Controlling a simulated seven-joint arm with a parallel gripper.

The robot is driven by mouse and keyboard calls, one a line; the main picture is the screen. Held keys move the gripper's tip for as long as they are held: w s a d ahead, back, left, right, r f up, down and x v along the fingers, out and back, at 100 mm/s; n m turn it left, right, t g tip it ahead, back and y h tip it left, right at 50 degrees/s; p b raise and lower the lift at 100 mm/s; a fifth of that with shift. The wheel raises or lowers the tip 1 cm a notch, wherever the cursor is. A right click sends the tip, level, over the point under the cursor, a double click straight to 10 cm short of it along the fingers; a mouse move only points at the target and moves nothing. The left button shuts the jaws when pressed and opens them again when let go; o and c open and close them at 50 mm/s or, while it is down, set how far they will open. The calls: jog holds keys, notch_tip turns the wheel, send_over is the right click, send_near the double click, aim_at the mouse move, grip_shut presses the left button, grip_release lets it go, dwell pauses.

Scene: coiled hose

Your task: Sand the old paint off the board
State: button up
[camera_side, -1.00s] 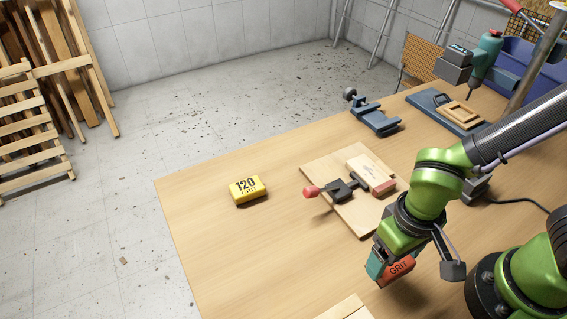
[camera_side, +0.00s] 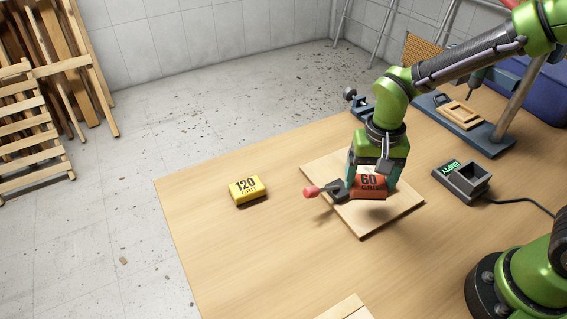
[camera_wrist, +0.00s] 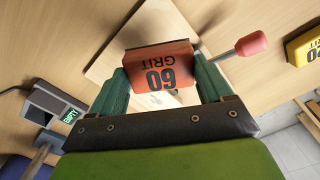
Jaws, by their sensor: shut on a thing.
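My gripper (camera_side: 372,182) is shut on an orange-red sanding block (camera_side: 370,187) marked 60 GRIT. The block also shows between the two teal fingers in the wrist view (camera_wrist: 158,66). It is over the plywood base (camera_side: 385,222), at the toggle clamp with a red handle (camera_side: 311,192). My gripper and the block hide the smaller workpiece board with its reddish painted end, so its paint cannot be seen now. I cannot tell whether the block touches it. A yellow 120 GRIT block (camera_side: 246,191) lies apart on the table to the left.
A grey open-topped box (camera_side: 461,182) with a green display and a cable stands to the right; its display reads EMPTY in the wrist view (camera_wrist: 70,117). A drill stand (camera_side: 470,122) is at the back right. The table's left front (camera_side: 240,250) is clear.

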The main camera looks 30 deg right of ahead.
jog(key=w+d+r+m, duration=0.3)
jog(key=w+d+r, duration=0.1)
jog(key=w+d, duration=0.45)
jog(key=shift+w+a+f, duration=0.1)
jog(key=shift+a+f, duration=0.05)
jog(key=shift+f, duration=1.15)
jog(key=shift+w+a+f, duration=0.1)
jog(key=shift+a+f, duration=0.05)
jog(key=shift+f, duration=1.15)
jog(key=shift+a+f, duration=0.15)
jog(key=shift+f, duration=1.15)
jog(key=shift+s, duration=3.05)
jog(key=shift+c, duration=0.4)
jog(key=shift+w, duration=3.2)
notch_tip(320, 180, up, 8)
jog(key=shift+s+r, duration=0.1)
